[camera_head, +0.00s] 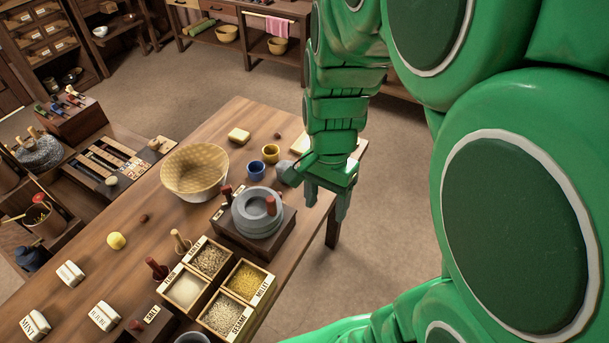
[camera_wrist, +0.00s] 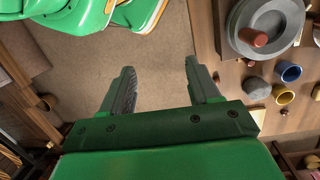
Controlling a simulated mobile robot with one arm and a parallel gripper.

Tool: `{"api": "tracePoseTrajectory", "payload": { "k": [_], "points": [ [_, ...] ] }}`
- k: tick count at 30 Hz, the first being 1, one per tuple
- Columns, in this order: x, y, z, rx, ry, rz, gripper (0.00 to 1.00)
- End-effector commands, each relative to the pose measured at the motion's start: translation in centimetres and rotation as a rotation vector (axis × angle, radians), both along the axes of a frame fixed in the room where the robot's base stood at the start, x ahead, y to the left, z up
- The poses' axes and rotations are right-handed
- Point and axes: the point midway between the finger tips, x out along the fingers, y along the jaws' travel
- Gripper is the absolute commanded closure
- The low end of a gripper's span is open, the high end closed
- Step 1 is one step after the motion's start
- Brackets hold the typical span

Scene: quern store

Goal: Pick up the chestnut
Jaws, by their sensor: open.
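Two small brown nut-like things lie on the wooden table (camera_head: 215,130): one brown nut (camera_head: 278,135) near the far edge beyond the cups, another brown nut (camera_head: 143,218) left of the basket. I cannot tell which is the chestnut. The far one seems to show in the wrist view (camera_wrist: 284,111), small, near the yellow cup. My gripper (camera_head: 326,205) is open and empty, just off the table's right edge. In the wrist view my gripper (camera_wrist: 158,68) has bare floor between its fingers.
A grey quern (camera_head: 257,222), woven basket (camera_head: 194,172), blue cup (camera_head: 256,170) and yellow cup (camera_head: 270,153) stand near my gripper. A grey stone (camera_wrist: 257,89) lies by the cups. Grain boxes (camera_head: 228,291) fill the near end. Open floor (camera_head: 385,220) lies right of the table.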

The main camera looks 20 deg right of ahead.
Motion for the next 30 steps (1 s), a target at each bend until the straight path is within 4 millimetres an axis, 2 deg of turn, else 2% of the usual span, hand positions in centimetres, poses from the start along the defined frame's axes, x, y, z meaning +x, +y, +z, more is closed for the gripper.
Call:
{"api": "tracePoseTrajectory", "payload": {
  "k": [3,15,30],
  "points": [
    [2.5,-0.3,-1.6,-0.024,-0.002,-0.173,0.39],
    [10.6,-1.7,-7.2,-0.098,-0.027,-0.768,0.39],
    [18.6,-3.8,-16.0,-0.164,-0.056,-1.479,0.39]
  ]
}}
